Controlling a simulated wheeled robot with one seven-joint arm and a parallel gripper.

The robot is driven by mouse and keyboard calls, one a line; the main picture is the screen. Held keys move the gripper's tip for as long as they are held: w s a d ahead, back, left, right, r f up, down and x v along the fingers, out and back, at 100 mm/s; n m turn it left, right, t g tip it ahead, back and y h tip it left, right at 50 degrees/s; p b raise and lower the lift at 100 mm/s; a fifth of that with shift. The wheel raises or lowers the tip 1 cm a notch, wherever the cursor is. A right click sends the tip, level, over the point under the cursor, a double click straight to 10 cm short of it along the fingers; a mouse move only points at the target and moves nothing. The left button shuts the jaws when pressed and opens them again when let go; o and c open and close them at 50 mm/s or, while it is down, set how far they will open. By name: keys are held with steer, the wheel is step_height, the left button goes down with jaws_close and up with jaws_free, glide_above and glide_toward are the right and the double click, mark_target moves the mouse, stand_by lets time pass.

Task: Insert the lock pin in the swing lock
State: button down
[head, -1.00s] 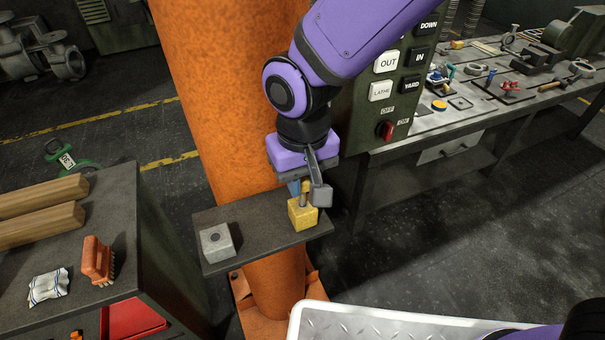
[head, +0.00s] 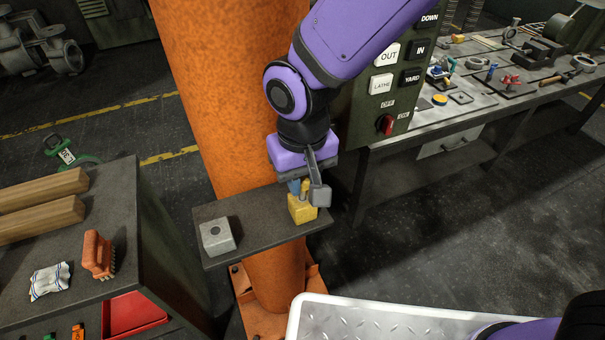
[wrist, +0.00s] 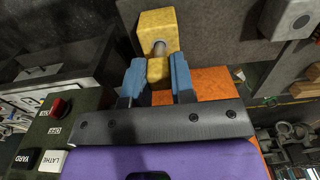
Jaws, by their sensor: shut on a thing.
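The lock pin has a yellow head and a grey shaft (wrist: 159,48). Its head (wrist: 158,70) lies between the two blue fingers of my gripper (wrist: 158,66), which is shut on it. The shaft points at the top of a yellow block (wrist: 157,22) and meets it; how deep it sits I cannot tell. In the head view my gripper (head: 306,188) is right above this yellow block (head: 302,210), at the right end of a dark shelf (head: 262,234). I cannot make out for sure which thing is the swing lock.
A grey block with a hole (head: 217,236) stands at the shelf's left end. The shelf is on an orange column (head: 225,90). A control panel (head: 400,85) with buttons and a red knob is close behind my arm.

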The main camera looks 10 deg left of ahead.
steer(key=shift+f, duration=1.45)
steer(key=c, duration=0.9)
jaws_free()
steer(key=shift+r, duration=0.15)
step_height(320, 180, up, 10)
steer(key=shift+r, duration=0.25)
